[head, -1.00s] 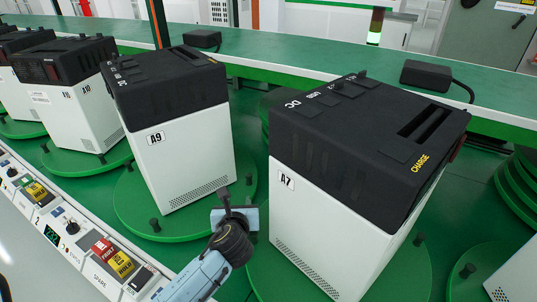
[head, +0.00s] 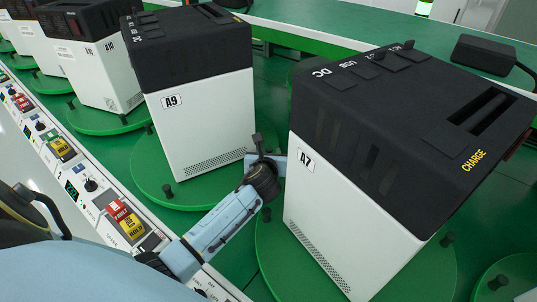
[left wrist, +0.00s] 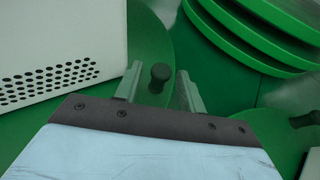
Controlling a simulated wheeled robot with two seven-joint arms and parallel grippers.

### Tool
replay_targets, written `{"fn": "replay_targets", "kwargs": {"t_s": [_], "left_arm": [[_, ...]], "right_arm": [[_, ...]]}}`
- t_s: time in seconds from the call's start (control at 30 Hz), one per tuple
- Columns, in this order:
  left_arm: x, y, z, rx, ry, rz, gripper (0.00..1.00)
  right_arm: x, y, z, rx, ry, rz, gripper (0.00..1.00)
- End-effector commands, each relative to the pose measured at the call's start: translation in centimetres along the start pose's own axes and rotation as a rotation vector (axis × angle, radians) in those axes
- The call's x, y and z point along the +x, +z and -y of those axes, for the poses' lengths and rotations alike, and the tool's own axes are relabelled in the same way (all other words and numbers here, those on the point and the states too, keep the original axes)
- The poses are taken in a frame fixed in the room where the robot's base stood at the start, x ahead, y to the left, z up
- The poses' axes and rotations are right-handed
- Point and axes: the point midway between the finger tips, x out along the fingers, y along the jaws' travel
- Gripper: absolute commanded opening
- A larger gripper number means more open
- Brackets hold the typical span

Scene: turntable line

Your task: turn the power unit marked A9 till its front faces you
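The power unit A9 (head: 205,115) has a white body and a black top. It stands on a round green turntable (head: 155,185) with black pegs, showing me its A9-labelled, vented side. My left gripper (head: 266,152) is low by A9's right lower corner, between A9 and A7. In the left wrist view its two fingers (left wrist: 160,78) are apart, with a black peg (left wrist: 160,73) showing in the gap. I cannot tell whether they touch it. A9's vented wall (left wrist: 60,50) is to the left there. My right gripper is not in view.
Unit A7 (head: 340,210) stands close on the right. Other units (head: 90,65) stand on turntables to the left. A control panel strip (head: 120,215) with switches runs along the near edge. Stacked green discs (left wrist: 255,35) show in the wrist view.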

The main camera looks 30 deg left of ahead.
Motion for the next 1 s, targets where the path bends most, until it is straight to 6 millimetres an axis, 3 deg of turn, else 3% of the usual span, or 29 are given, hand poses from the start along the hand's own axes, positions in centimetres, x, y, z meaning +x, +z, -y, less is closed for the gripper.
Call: {"fn": "replay_targets", "kwargs": {"t_s": [0.17, 0.47, 0.77, 1.0], "left_arm": [[0.0, 0.0, 0.0, 0.000, 0.000, 0.000, 0.40], [0.0, 0.0, 0.0, 0.000, 0.000, 0.000, 0.00], [0.2, 0.1, 0.1, -0.003, 0.007, -0.001, 0.00], [2.6, 1.0, 0.5, -0.046, 0.114, -0.004, 0.00]], "right_arm": [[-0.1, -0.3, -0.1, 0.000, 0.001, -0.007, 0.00], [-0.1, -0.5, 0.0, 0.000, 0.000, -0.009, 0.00], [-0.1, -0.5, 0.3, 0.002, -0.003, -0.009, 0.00], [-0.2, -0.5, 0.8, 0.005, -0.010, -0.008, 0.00]]}}
